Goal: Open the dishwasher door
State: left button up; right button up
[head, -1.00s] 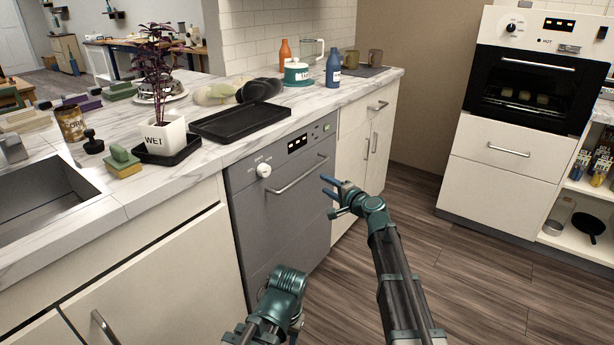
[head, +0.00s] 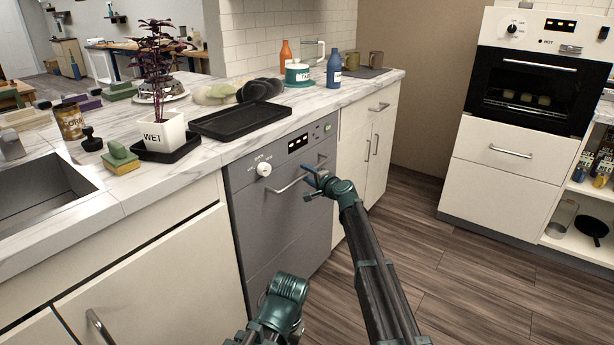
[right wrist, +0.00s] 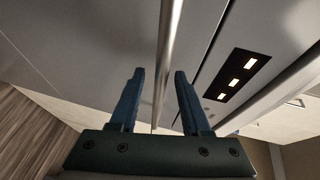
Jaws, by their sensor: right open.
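The dishwasher (head: 275,230) has a grey front set under the marble counter, and its door is shut. Its silver bar handle (head: 284,187) runs across the upper front, below the dial and display. My right gripper (head: 308,181) is open at the right part of the handle. In the right wrist view the handle (right wrist: 168,50) runs between the two blue fingers of the right gripper (right wrist: 158,78); I cannot tell how deep it sits or whether they touch. My left arm shows at the bottom of the head view, but its fingers are not visible.
A black tray (head: 240,122), a potted plant (head: 164,135) and bottles (head: 334,70) stand on the counter above. White cabinets flank the dishwasher. An oven (head: 535,80) stands at the right. The wooden floor (head: 470,280) before it is clear.

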grip_shut()
dwell(1.4)
